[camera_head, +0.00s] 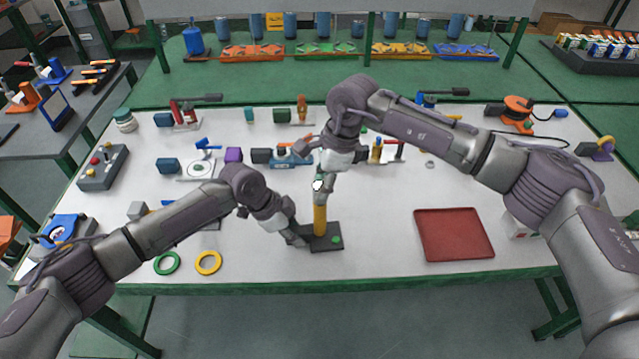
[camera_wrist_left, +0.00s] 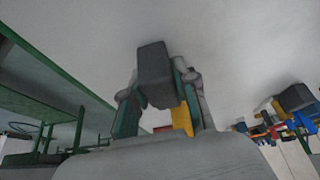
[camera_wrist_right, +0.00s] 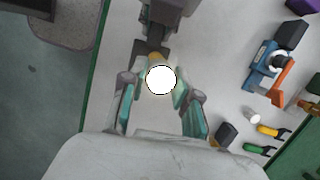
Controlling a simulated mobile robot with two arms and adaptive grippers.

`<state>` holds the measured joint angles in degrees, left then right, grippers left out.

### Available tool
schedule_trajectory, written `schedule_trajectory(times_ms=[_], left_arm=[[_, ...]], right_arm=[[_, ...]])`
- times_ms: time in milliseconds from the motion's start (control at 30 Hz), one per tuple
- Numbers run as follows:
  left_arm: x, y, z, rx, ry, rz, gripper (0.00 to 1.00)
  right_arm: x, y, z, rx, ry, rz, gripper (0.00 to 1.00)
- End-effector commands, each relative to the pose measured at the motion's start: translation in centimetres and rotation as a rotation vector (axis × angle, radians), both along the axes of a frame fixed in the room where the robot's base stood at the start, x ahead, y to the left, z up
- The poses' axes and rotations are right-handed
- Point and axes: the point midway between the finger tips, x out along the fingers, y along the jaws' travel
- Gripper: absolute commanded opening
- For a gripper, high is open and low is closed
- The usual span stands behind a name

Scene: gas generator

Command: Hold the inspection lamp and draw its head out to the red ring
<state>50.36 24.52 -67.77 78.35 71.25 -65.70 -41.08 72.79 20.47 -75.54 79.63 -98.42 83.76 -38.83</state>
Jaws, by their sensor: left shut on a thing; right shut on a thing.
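The inspection lamp stands upright near the table's front edge. It has a dark base (camera_head: 330,240) with a green spot and a yellow post (camera_head: 320,220). My left gripper (camera_head: 300,236) is shut on the base's left side; the dark base (camera_wrist_left: 155,72) also shows between its fingers in the left wrist view. My right gripper (camera_head: 320,185) is shut on the lamp head at the post's top. The head's round white face (camera_wrist_right: 160,80) lies between the fingers in the right wrist view. I see no red ring; the fingers hide much of the head.
A red tray (camera_head: 454,235) lies to the right of the lamp. A green ring (camera_head: 167,263) and a yellow ring (camera_head: 208,262) lie to the left. A blue and orange device (camera_head: 288,158) and other tools stand behind. The table between lamp and tray is clear.

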Motion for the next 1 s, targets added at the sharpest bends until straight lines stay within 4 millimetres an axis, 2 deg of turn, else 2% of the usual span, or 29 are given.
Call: schedule_trajectory(times_ms=[267,1000], left_arm=[[0.0,-0.1,0.0,-0.001,0.0,-0.001,0.0],[-0.1,0.0,-0.1,0.002,0.002,0.0,0.0]], right_arm=[[0.0,0.0,0.1,0.001,0.0,0.0,0.08],[0.1,0.1,4.0,0.003,-0.004,0.0,0.08]])
